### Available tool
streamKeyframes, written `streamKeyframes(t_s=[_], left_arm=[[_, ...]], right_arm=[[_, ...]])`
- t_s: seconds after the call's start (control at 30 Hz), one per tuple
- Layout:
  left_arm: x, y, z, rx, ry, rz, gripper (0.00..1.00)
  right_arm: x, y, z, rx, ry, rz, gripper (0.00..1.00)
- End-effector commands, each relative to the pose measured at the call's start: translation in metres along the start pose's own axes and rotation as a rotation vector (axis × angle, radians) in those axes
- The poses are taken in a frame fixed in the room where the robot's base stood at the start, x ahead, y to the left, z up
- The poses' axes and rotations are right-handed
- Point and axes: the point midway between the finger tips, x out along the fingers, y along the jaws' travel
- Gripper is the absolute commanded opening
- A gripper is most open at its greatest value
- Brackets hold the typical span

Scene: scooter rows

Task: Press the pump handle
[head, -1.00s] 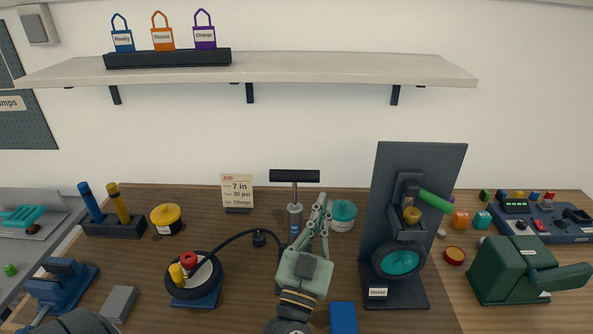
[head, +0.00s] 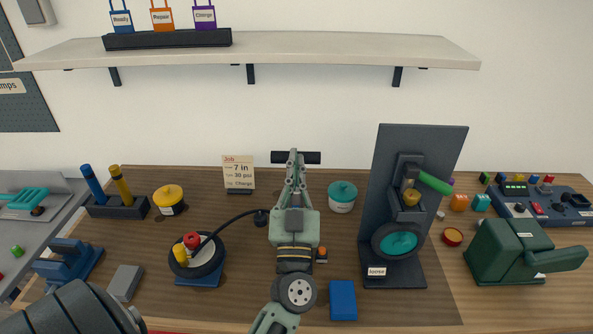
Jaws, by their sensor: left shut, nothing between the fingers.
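The pump handle is a black T-bar (head: 313,158) that shows on both sides of my gripper at the back middle of the bench. My left gripper (head: 293,153) reaches away from me across the bench, its fingers shut with nothing between them. Its fingertips overlap the middle of the bar in the view; I cannot tell whether they touch it. The gripper hides the pump's shaft and barrel. A black hose (head: 232,220) runs from the pump area to a small wheel (head: 210,264) with red and yellow caps. My right gripper is not in view.
A job card (head: 239,172) stands left of the pump and a teal-lidded jar (head: 342,196) right of it. A tall dark stand (head: 447,147) with a wheel and a green lever is further right. A blue block (head: 343,300) lies in front. A shelf (head: 330,50) hangs above.

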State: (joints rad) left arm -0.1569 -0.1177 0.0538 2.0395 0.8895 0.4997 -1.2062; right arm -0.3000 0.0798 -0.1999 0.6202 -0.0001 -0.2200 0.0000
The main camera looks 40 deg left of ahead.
Motion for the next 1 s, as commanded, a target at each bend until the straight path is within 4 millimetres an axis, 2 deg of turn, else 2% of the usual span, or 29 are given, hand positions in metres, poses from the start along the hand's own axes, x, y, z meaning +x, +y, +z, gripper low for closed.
streamKeyframes(t_s=[0.03,0.1,0.27,0.3,0.33,0.4,0.6,1.0], left_arm=[[0.014,0.000,-0.004,-0.002,0.005,-0.002,0.00],[0.030,0.000,-0.004,-0.001,0.004,-0.001,0.00],[0.065,0.000,-0.003,-0.001,0.004,-0.001,0.00],[0.068,-0.001,0.002,-0.001,0.002,-0.002,0.00],[0.060,0.000,0.012,0.000,0.000,0.000,0.00],[0.057,0.000,0.019,-0.001,0.000,0.000,0.00],[0.052,0.000,0.033,-0.001,0.001,-0.001,0.00],[0.052,0.000,0.037,-0.001,0.001,0.000,0.00]], right_arm=[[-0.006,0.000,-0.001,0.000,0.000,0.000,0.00],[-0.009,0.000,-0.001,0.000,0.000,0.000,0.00],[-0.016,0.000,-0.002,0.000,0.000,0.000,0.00],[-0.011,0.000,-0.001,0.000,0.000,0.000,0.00],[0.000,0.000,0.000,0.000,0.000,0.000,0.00],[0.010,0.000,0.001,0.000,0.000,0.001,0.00],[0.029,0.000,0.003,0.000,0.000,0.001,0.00],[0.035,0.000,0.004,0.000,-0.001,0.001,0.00]])
